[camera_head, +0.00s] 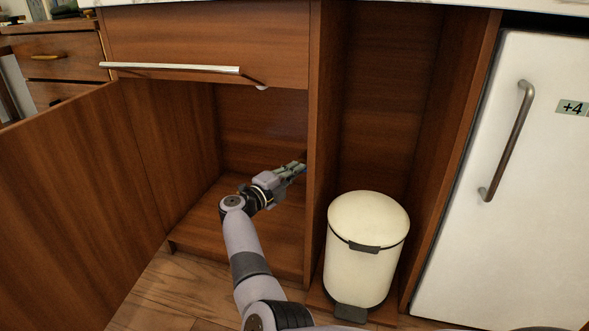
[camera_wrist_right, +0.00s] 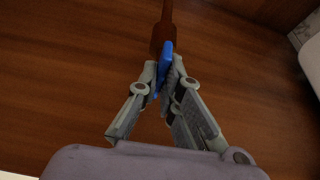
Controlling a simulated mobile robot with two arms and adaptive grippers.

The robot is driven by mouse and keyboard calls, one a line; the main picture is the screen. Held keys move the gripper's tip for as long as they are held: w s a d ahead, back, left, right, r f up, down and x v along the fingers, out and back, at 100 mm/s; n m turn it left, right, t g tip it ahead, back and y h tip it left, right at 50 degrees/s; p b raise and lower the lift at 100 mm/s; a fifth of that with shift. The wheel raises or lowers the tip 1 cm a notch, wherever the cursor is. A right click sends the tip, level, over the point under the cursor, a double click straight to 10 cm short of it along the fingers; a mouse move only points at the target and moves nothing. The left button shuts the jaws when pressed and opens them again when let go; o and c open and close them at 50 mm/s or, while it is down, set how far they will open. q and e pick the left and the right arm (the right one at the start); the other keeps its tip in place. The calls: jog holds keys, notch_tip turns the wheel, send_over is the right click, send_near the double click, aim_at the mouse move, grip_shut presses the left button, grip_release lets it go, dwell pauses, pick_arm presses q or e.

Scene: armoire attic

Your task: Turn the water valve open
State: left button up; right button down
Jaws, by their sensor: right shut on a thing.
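The water valve shows in the right wrist view as a blue handle (camera_wrist_right: 165,68) on a reddish-brown pipe (camera_wrist_right: 166,28). My right gripper (camera_wrist_right: 163,75) is shut on the blue handle, with a finger on each side of it. In the head view my right gripper (camera_head: 297,168) reaches into the open cabinet, close to its right wall. The valve cannot be made out in the head view. My left gripper is not in view.
The open cabinet (camera_head: 262,125) has its door (camera_head: 75,200) swung out to the left and a drawer with a long handle (camera_head: 170,68) above. A cream trash bin (camera_head: 365,270) stands right of the arm, and a white fridge (camera_head: 540,190) is further right.

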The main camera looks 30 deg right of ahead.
jog(key=shift+f+m, duration=0.1)
jog(key=shift+m, duration=0.3)
jog(key=c, duration=1.8)
grip_release()
jog(key=shift+o, duration=0.2)
